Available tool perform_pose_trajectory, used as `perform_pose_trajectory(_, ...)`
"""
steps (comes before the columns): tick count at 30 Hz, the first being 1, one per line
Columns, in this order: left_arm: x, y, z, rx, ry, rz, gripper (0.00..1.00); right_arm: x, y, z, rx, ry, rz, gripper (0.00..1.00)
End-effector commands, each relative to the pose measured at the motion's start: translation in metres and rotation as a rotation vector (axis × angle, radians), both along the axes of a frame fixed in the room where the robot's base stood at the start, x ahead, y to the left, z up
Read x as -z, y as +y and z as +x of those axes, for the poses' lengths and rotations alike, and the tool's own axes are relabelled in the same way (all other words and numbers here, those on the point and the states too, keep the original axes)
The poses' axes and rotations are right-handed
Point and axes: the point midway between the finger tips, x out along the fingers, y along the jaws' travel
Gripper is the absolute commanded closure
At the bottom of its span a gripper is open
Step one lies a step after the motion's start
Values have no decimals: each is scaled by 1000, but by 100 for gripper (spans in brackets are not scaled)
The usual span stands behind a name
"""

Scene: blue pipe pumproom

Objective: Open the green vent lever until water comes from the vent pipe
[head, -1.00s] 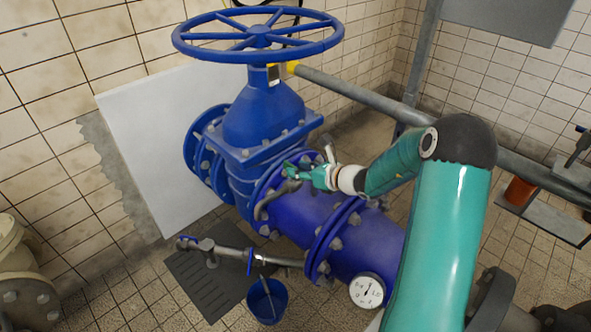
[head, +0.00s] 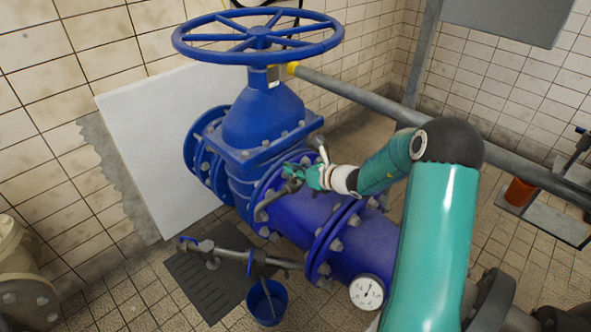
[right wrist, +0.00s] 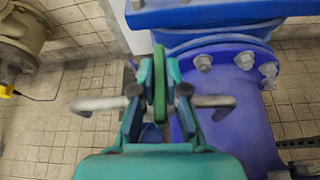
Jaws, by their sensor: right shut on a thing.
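My right gripper (head: 300,176) is at the vent fitting on top of the blue pipe, beside the big valve body. In the right wrist view my gripper (right wrist: 160,92) is shut on the green vent lever (right wrist: 159,82), which stands upright between the fingers. The grey vent pipe (right wrist: 97,104) runs crosswise beyond the fingers, and its left end bends down. The vent pipe also shows in the head view (head: 268,204), curving down by the flange. I see no water at its end. The gripper hides most of the lever in the head view. My left gripper is not in view.
The blue handwheel (head: 258,37) is above the valve body (head: 262,115). A grey side pipe (head: 232,253) with a blue handle extends left above a blue bucket (head: 267,303). A pressure gauge (head: 367,292) faces forward. A grey rail pipe (head: 350,88) runs behind.

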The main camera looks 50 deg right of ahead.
Motion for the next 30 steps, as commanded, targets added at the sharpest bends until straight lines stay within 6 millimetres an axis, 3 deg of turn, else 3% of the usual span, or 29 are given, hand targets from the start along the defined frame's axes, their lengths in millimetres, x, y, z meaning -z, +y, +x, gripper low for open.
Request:
perform_pose_trajectory(11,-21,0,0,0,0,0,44,-3,-2,0,-113,-9,-1,100)
perform_pose_trajectory(21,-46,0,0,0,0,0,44,-2,-3,0,-370,-37,-3,100)
perform_pose_trajectory(30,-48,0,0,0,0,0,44,1,-3,0,-583,-57,-4,100)
